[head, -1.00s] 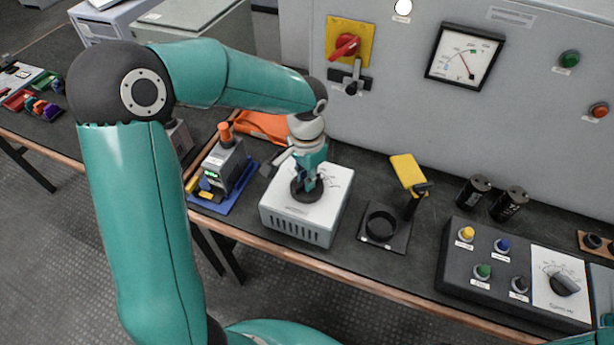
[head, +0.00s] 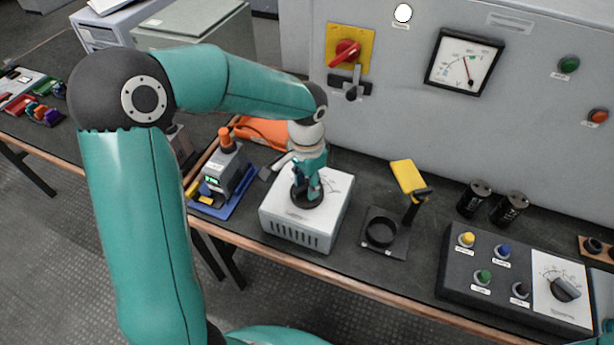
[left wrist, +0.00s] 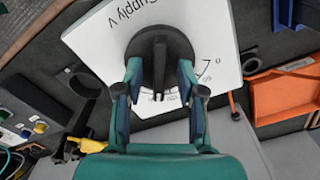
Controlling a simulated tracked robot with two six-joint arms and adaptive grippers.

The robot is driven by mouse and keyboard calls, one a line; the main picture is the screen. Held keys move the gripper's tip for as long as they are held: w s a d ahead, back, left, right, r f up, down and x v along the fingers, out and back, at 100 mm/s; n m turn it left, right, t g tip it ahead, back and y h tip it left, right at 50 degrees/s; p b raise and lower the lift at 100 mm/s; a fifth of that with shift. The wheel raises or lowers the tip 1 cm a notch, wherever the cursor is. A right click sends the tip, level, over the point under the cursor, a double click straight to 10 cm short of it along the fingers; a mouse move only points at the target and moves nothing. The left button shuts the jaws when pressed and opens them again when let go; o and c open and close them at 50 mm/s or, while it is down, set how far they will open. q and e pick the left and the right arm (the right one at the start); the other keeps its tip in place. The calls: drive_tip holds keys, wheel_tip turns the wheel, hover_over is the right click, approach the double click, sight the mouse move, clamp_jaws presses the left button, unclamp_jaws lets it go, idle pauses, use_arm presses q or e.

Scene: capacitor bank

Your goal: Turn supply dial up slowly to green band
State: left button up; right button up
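The supply dial (left wrist: 158,55) is a black round knob with a raised ridge, on a white supply box (head: 290,228). My left gripper (head: 307,190) points down onto it from above. In the left wrist view my left gripper's fingers (left wrist: 159,78) lie on either side of the ridge, against the dial's round body; the exact contact is hard to see. The panel meter (head: 464,62) has a white face and a red needle that stands near upright, leaning slightly left. Its coloured band is too small to read against the needle.
A red rotary switch (head: 346,50) on a yellow plate is on the grey cabinet. A yellow-handled tool (head: 408,177) and black ring holder (head: 381,233) stand right of the box. A button console (head: 470,284) is farther right. A blue-based device (head: 222,180) is close left.

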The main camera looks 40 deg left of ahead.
sight(307, 186)
use_arm(q)
wheel_tip(307, 186, up, 12)
idle(0.5)
drive_tip(key=shift+f, duration=0.1)
idle(4.3)
